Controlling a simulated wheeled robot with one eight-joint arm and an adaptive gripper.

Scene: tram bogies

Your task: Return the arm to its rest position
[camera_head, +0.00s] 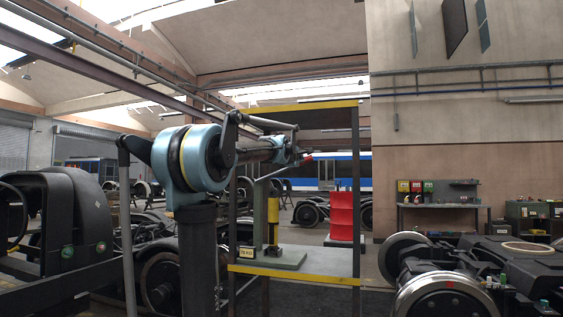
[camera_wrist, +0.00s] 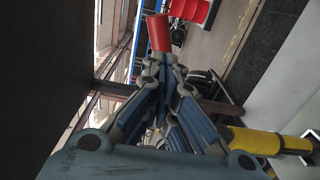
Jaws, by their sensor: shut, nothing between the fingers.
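My arm shows in the head view, with its large blue joint on a dark column and its links stretched to the right. In the wrist view the fingers of my gripper (camera_wrist: 159,35) come together at a red tip. The gripper is shut and holds nothing. It is above the rack's lower shelf, apart from a yellow and black upright part (camera_head: 273,222) there, which also shows in the wrist view (camera_wrist: 256,140).
The upright part stands on a grey plate (camera_head: 285,260). A red stepped stand (camera_head: 342,214) is behind the rack. Wheelsets and a bogie (camera_head: 445,295) fill the right front. A dark machine (camera_head: 75,220) stands at left. A workbench (camera_head: 440,206) is against the back wall.

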